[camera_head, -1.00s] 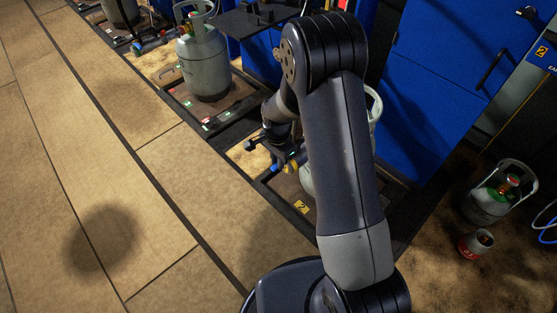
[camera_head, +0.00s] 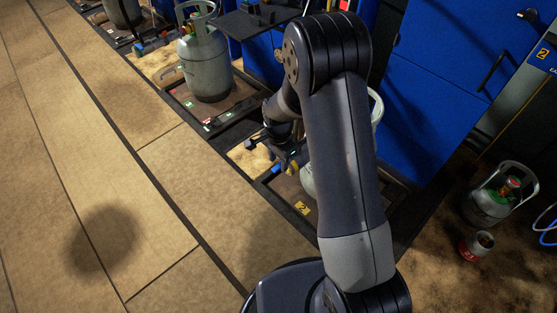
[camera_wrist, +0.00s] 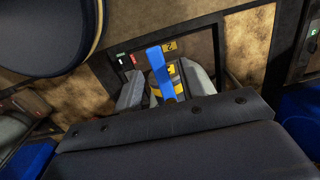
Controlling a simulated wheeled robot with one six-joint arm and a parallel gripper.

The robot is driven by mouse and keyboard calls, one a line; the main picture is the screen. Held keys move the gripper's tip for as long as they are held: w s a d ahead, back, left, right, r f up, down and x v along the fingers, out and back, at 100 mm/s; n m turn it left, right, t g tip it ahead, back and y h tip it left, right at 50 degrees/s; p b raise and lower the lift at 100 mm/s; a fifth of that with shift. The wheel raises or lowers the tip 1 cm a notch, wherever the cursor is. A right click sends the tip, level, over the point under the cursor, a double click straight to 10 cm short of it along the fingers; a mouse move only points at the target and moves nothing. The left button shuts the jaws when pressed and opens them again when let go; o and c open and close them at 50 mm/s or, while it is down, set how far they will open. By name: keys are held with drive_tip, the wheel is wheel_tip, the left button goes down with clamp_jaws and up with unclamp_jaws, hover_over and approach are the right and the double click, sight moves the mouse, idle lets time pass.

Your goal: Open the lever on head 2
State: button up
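The blue lever (camera_wrist: 160,72) stands out in the wrist view, running between the two grey fingers of my gripper (camera_wrist: 165,88). The fingers are apart, one on each side of it; I cannot tell whether either touches it. In the head view my gripper (camera_head: 285,160) is low beside head 2, with a small blue part of the lever (camera_head: 277,169) showing by it. The yellow number 2 label (camera_head: 301,208) lies on the frame just in front; it also shows in the wrist view (camera_wrist: 170,46). My arm hides most of the grey cylinder (camera_head: 307,181) there.
Another grey cylinder (camera_head: 205,65) stands on the neighbouring scale at the upper left. A blue cabinet (camera_head: 440,90) rises behind. A cylinder with a green top (camera_head: 497,198) and a red can (camera_head: 475,246) stand at the right. The tiled floor at the left is clear.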

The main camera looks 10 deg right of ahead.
sight(278, 165)
wheel_tip(278, 165, up, 10)
drive_tip(key=p, duration=0.1)
drive_tip(key=shift+p, duration=0.3)
drive_tip(key=shift+f, duration=0.1)
wheel_tip(278, 165, down, 11)
drive_tip(key=shift+r+b, duration=0.1)
drive_tip(key=shift+b, duration=0.95)
drive_tip(key=shift+r, duration=0.15)
wheel_tip(278, 165, up, 11)
drive_tip(key=p, duration=0.2)
wheel_tip(278, 165, down, 11)
drive_tip(key=shift+f+b, duration=0.1)
drive_tip(key=shift+b, duration=0.9)
drive_tip(key=shift+s+d+n, duration=0.2)
drive_tip(key=shift+s+n, duration=0.05)
drive_tip(key=shift+n, duration=0.35)
drive_tip(key=shift+s+d+n, duration=0.15)
drive_tip(key=shift+s+n, duration=0.05)
drive_tip(key=shift+n, duration=0.4)
